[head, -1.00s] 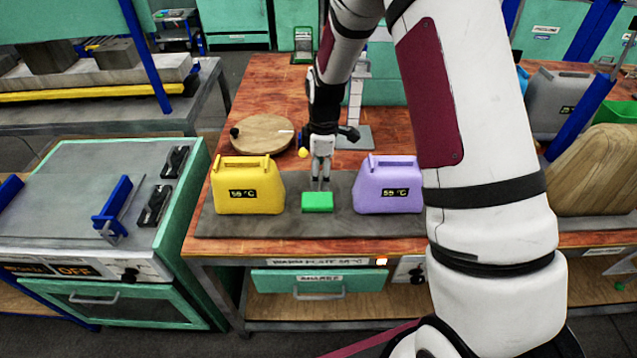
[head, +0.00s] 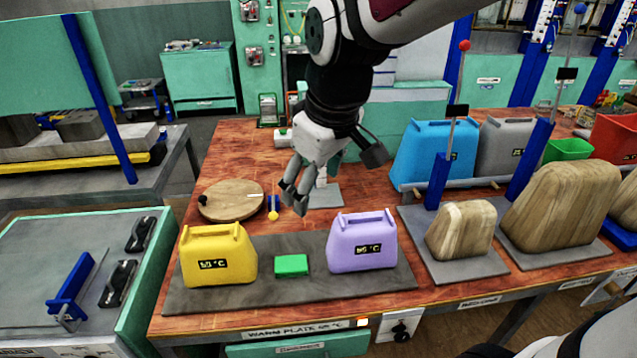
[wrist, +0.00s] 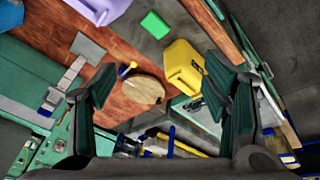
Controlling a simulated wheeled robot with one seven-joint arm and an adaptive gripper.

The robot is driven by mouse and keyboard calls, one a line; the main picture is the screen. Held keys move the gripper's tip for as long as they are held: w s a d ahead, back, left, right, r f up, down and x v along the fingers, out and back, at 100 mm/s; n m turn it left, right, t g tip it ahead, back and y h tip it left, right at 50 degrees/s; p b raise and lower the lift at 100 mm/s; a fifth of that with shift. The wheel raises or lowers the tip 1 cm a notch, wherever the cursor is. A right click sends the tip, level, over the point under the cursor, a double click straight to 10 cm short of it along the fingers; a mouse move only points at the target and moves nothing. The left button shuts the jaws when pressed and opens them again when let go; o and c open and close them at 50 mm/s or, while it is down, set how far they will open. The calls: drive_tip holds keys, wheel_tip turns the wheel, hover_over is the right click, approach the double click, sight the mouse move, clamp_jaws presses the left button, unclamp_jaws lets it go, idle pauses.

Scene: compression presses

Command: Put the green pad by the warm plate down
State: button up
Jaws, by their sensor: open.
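The green pad (head: 291,265) lies flat on the dark grey warm plate (head: 300,293), between a yellow container (head: 217,256) and a purple container (head: 362,242). The pad also shows in the wrist view (wrist: 155,25), well away from the fingers. My gripper (head: 293,202) is open and empty, raised above and behind the warm plate, apart from the pad. In the wrist view my two fingers (wrist: 165,95) stand wide apart with nothing between them.
A round wooden board (head: 231,201) and a small yellow-and-blue tool (head: 273,208) lie behind the plate. Wooden blocks on grey bases (head: 462,230) and blue and grey containers (head: 432,153) stand to the right. Bare bench shows behind the purple container.

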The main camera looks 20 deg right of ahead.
drive_tip(key=s+r+m+t, duration=0.2)
drive_tip(key=s+m, duration=0.3)
drive_tip(key=s, duration=0.7)
drive_tip(key=shift+r, duration=0.7)
drive_tip(key=shift+o, duration=0.5)
drive_tip(key=shift+s, duration=0.1)
